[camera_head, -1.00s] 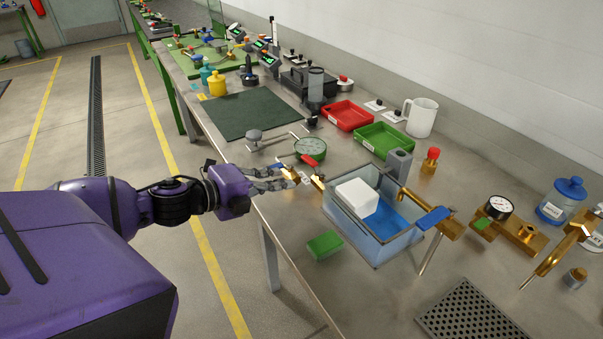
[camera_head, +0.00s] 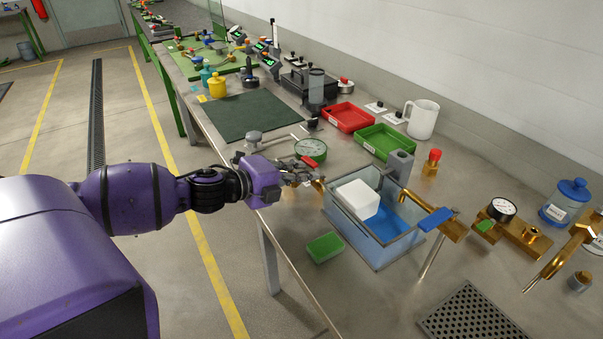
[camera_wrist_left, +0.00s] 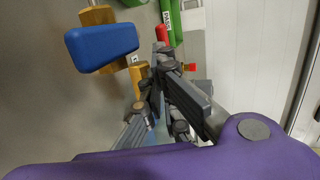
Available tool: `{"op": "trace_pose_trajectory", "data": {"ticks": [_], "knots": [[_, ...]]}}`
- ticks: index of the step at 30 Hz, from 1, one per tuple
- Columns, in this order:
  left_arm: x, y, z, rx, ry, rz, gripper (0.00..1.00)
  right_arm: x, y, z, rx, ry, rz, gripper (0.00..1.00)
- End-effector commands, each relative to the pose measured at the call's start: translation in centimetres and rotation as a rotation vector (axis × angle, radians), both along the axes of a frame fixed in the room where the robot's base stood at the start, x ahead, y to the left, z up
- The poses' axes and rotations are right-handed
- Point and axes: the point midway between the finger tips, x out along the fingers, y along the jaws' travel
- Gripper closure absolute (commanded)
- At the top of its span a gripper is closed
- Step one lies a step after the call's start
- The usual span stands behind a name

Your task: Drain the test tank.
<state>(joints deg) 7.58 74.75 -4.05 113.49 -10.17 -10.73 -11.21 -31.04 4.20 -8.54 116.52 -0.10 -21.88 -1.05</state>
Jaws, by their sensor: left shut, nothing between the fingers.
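The test tank (camera_head: 368,248) is a clear, open box with blue water (camera_head: 383,228) in it. A white block (camera_head: 358,199) sits inside. At its left side is a brass fitting (camera_head: 319,186), which also shows in the left wrist view (camera_wrist_left: 138,75) with a blue lever (camera_wrist_left: 101,46) beside it. My left gripper (camera_head: 308,173) is shut and empty, close to this fitting. The wrist view shows its fingers (camera_wrist_left: 160,62) right of the blue lever, apart from it; contact with the brass is unclear. Another brass valve with a blue handle (camera_head: 436,218) is at the tank's right.
A green block (camera_head: 325,247) lies in front of the tank. A gauge (camera_head: 501,209) on brass and a perforated plate (camera_head: 473,314) are at the right.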

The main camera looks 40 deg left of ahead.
Motion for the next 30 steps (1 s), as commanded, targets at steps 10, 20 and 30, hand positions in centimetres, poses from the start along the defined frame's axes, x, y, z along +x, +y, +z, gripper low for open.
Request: {"op": "trace_pose_trajectory", "data": {"ticks": [10,20,30], "knots": [[1.3,0.1,0.4,-0.001,-0.004,0.0,1.0,0.7,0.0,1.8,0.003,-0.021,-0.005,0.73],[1.1,0.2,0.0,0.0,0.0,-0.001,1.0,0.0,-0.1,1.2,0.003,-0.004,-0.005,0.73],[-2.3,1.2,0.9,0.0,0.004,0.0,1.0,0.1,0.0,1.3,0.003,-0.008,-0.005,0.73]]}}
